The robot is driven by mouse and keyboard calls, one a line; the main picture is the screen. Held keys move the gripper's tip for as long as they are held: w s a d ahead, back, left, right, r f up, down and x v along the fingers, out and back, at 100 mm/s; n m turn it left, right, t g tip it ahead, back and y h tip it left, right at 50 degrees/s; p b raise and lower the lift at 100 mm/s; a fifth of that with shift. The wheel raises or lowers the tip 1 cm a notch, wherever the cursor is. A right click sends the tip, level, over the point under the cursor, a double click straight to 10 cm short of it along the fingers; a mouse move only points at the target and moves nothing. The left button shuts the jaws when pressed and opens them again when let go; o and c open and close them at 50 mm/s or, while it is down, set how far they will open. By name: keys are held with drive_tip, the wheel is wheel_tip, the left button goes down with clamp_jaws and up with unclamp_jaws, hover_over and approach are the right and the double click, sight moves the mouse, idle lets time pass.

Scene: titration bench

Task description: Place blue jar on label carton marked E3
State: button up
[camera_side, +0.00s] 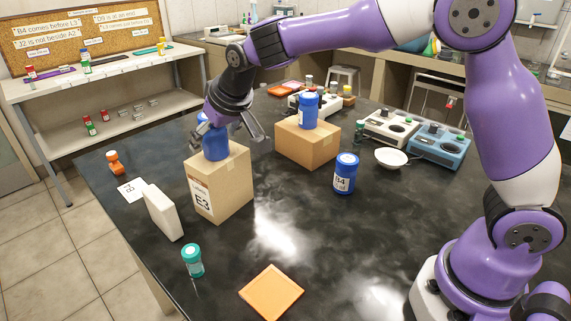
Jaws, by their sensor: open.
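A blue jar (215,145) stands upright on top of the cardboard carton marked E3 (228,188), near the left part of its top. My gripper (236,128) is open, just above and around the upper part of this jar. One finger is spread to the right, clear of the jar; I cannot tell whether the other touches it. A second blue jar (308,111) stands on another carton (309,145) farther back. A third blue jar labelled B4 (345,174) stands on the black table to the right of the E3 carton.
A white block (163,213), a teal-capped bottle (192,261) and an orange bottle (115,162) stand left and in front of the E3 carton. An orange square (271,292) lies at the front. A white bowl (391,158) and bench instruments (437,146) stand right.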

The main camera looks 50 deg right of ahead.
drive_tip(key=v, duration=1.1)
drive_tip(key=s+d+f, duration=0.3)
drive_tip(key=s+d, duration=0.1)
drive_tip(key=s, duration=0.5)
drive_tip(key=s+d+f+g, duration=0.1)
drive_tip(key=s+d+f, duration=0.2)
drive_tip(key=s, duration=0.7)
drive_tip(key=shift+s+d+f, duration=0.15)
drive_tip(key=shift+d+f, duration=0.05)
drive_tip(key=shift+d, duration=0.9)
